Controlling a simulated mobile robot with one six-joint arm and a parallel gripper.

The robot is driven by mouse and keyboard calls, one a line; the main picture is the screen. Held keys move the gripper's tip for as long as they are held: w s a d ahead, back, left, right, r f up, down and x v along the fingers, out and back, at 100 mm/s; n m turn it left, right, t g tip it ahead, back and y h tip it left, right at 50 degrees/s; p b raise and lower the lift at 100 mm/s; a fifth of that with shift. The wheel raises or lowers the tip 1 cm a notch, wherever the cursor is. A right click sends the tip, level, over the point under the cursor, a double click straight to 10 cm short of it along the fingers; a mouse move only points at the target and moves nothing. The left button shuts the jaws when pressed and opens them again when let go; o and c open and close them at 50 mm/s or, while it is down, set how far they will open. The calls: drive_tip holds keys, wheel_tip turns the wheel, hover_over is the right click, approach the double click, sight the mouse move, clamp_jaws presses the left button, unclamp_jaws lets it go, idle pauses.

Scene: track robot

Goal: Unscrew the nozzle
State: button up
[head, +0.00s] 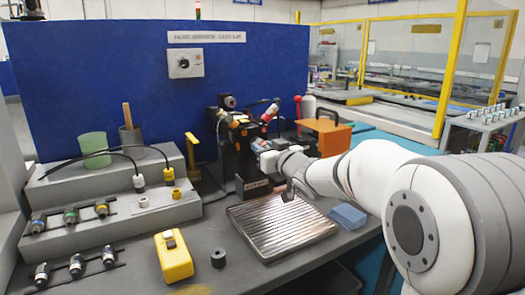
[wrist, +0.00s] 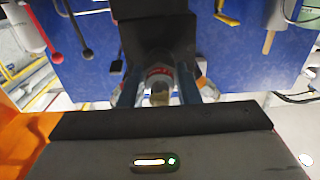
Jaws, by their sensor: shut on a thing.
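My gripper (head: 260,150) reaches in from the right to the black machine (head: 228,128) in front of the blue panel. In the wrist view my gripper (wrist: 158,92) has a finger on each side of a small nozzle (wrist: 159,84), which looks pale with a red band and a brass-coloured end. The fingers are shut on it. A dark block of the machine (wrist: 153,38) stands just beyond. In the head view the nozzle is hidden by my gripper and the machine parts. I cannot tell how far its thread is engaged.
A ribbed metal tray (head: 283,228) lies below my arm, with a blue block (head: 348,216) beside it. An orange box (head: 325,137) stands right of the machine. Grey steps (head: 125,195) with fittings stand at left. A yellow device (head: 173,257) and black cylinder (head: 218,258) are in front.

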idle(0.3)
drive_tip(key=n+b, duration=0.3)
drive_tip(key=shift+f, duration=0.1)
drive_tip(key=n+b, duration=0.3)
drive_tip(key=n, duration=0.1)
drive_tip(key=shift+n, duration=0.4)
drive_tip(key=n+b, duration=0.2)
drive_tip(key=shift+n, duration=0.4)
drive_tip(key=shift+n+b, duration=0.45)
drive_tip(key=shift+n, duration=0.35)
